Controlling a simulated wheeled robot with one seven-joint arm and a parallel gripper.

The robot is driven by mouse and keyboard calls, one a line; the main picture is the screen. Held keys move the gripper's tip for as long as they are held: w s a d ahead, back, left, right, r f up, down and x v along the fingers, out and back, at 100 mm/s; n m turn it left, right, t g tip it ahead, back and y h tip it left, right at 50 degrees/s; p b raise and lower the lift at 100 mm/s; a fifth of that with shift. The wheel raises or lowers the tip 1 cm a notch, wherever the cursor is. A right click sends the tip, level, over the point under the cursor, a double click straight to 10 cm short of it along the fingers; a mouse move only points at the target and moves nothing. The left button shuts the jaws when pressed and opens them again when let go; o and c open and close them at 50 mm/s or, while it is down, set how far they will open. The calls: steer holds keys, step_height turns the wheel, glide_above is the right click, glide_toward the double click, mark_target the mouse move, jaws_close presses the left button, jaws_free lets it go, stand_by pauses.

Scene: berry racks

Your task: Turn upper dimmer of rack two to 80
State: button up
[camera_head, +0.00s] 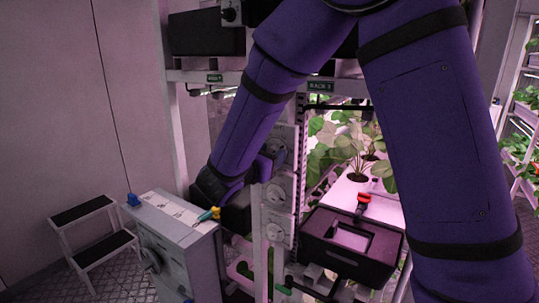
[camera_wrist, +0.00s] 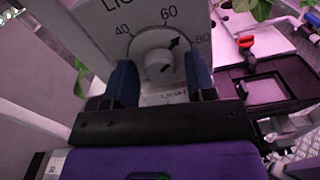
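The dimmer dial (camera_wrist: 158,62) fills the top middle of the wrist view, a round white knob on a light panel marked 40, 60 and 80. Its dark arrow points up and right, between 60 and 80. My gripper (camera_wrist: 162,82) has its two blue fingers on either side of the knob, with gaps visible; they look open and apart from it. In the head view, my gripper is at the upper of several stacked dials (camera_head: 277,146), which it partly hides. The RACK 2 sign (camera_head: 320,86) hangs above, on the rack's crossbar.
Lower dials (camera_head: 275,195) sit below on the same post. A black crate (camera_head: 350,245) with a red-handled item (camera_head: 364,199) stands right of them, beside leafy plants (camera_head: 350,145). A grey cabinet (camera_head: 180,245) and step stool (camera_head: 92,235) stand at left.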

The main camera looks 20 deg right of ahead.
steer(key=c, duration=0.7)
steer(key=m, duration=0.5)
steer(key=o, duration=0.9)
steer(key=shift+o, duration=0.2)
steer(key=v, duration=1.1)
steer(key=shift+w, duration=0.1)
